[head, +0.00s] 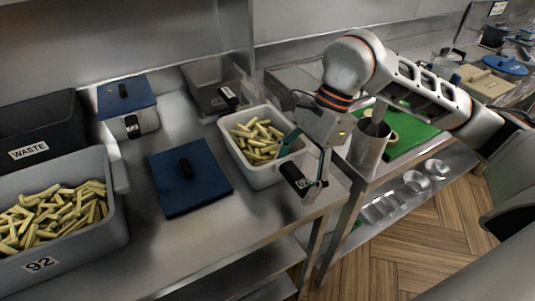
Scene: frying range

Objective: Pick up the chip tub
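A light grey tub of pale cut chips (236,153) stands on the steel counter, near the middle of the head view. A dark label or handle (293,178) marked with digits is at its front right corner. My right gripper (314,188) points down at the tub's right side, close to this dark piece. It hides part of the tub's right wall. I cannot tell whether it touches the tub or whether its fingers are open. A teal piece (287,140) shows at the tub's right inner edge. My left gripper is out of view.
A larger grey bin of chips (88,243) marked 92 and a black WASTE bin (58,118) stand at left. A blue lid (207,190) lies left of the tub. Behind are a blue-lidded container (140,124) and grey pan (205,76). A steel pot (366,150) stands right.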

